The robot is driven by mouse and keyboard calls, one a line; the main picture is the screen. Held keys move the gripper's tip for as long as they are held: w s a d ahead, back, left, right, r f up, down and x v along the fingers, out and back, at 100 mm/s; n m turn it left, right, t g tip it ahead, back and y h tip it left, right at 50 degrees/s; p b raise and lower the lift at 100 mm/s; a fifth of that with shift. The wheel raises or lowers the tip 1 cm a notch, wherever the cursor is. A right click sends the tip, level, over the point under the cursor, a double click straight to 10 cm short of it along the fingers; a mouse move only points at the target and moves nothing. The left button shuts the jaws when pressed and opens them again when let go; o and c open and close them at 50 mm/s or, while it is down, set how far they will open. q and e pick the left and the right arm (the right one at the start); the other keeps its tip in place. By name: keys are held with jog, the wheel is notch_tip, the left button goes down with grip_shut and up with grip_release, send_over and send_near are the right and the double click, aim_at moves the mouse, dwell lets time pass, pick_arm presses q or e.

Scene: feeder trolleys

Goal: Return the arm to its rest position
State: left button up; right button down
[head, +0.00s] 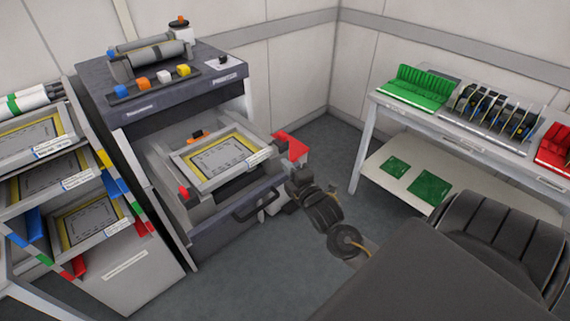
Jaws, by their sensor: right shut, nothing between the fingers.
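My right arm comes in from the lower right. My right gripper (297,188) is at the far end of its dark links, in front of the printer's right side. It is shut and holds nothing; its fingertips are small and hard to make out. The printer (222,222) stands left of centre with its front bay open. A grey frame with a yellow-edged stencil (222,157) lies in the bay, apart from the gripper as far as I can tell. My left gripper is not in view.
A rack (140,275) with several framed stencils stands at the left. A white table (440,122) at the right holds a green bin (420,88), a row of reels (490,112) and a red bin (556,148). Green boards (430,188) lie on its lower shelf. Grey floor (335,150) is clear between.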

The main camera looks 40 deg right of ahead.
dwell(0.4)
jog(key=s+a+f+m+g+y, duration=0.2)
jog(key=s+a+f+m+g, duration=0.55)
jog(key=s+f, duration=0.25)
jog(key=s+a+f+m+g+y, duration=0.1)
jog(key=s+a+f+m+g, duration=0.2)
jog(key=s, duration=0.5)
jog(key=s+a+f+m+g+y, duration=0.1)
jog(key=s+a+m+g, duration=0.25)
jog(key=s, duration=0.45)
notch_tip(320, 180, down, 26)
jog(key=s+g, duration=0.1)
jog(key=s, duration=0.1)
jog(key=s+d+f+g, duration=0.1)
jog(key=s+d+f, duration=0.1)
jog(key=s+f, duration=1.4)
jog(key=shift+s+n+g+h, duration=0.25)
jog(key=shift+n+g+h, duration=0.05)
